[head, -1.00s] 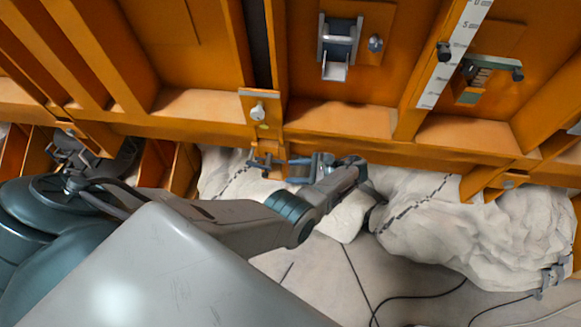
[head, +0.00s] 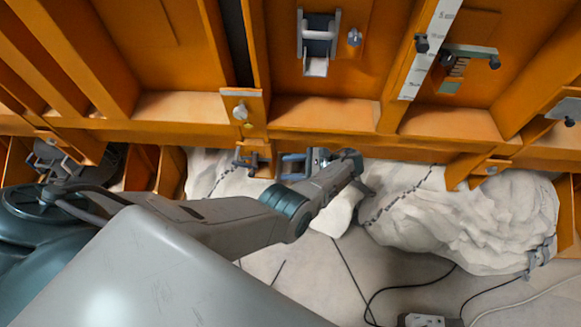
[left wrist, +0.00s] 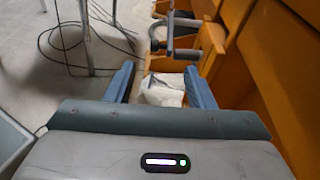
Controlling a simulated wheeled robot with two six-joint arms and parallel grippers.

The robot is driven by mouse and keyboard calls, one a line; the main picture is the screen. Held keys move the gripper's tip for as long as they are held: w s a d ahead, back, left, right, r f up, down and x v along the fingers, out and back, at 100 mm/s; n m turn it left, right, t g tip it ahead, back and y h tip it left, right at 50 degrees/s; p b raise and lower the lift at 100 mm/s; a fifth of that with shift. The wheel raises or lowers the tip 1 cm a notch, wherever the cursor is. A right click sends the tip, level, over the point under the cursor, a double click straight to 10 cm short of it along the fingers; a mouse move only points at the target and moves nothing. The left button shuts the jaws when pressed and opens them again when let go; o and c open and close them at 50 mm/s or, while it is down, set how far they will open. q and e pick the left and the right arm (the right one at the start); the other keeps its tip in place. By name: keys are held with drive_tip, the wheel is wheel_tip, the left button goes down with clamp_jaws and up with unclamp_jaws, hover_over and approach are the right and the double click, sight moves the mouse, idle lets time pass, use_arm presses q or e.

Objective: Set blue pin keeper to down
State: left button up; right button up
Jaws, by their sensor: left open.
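My left gripper (head: 291,167) is open below the lower orange beam, its blue fingers pointing left in the head view. In the left wrist view the fingers (left wrist: 160,88) are apart with nothing held between them. A small dark blue-grey fitting with a bar (head: 247,160) hangs under the beam just left of the fingertips. A grey bar handle (left wrist: 175,52) shows ahead of the fingers in the left wrist view, apart from them. I cannot tell for certain which fitting is the blue pin keeper, nor its setting. My right gripper is not in view.
The orange frame (head: 330,143) runs close above my left gripper. It carries a silver knob plate (head: 241,110), a U-shaped metal bracket (head: 318,36) and a white scale (head: 428,50). Pale rock-like masses (head: 450,215) lie below. Cables (head: 400,287) cross the floor.

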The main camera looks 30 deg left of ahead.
use_arm(q)
drive_tip(key=b+v, duration=0.4)
drive_tip(key=v, duration=0.6)
drive_tip(key=shift+d+r, duration=0.2)
drive_tip(key=shift+d, duration=0.15)
drive_tip(key=shift+w, duration=0.15)
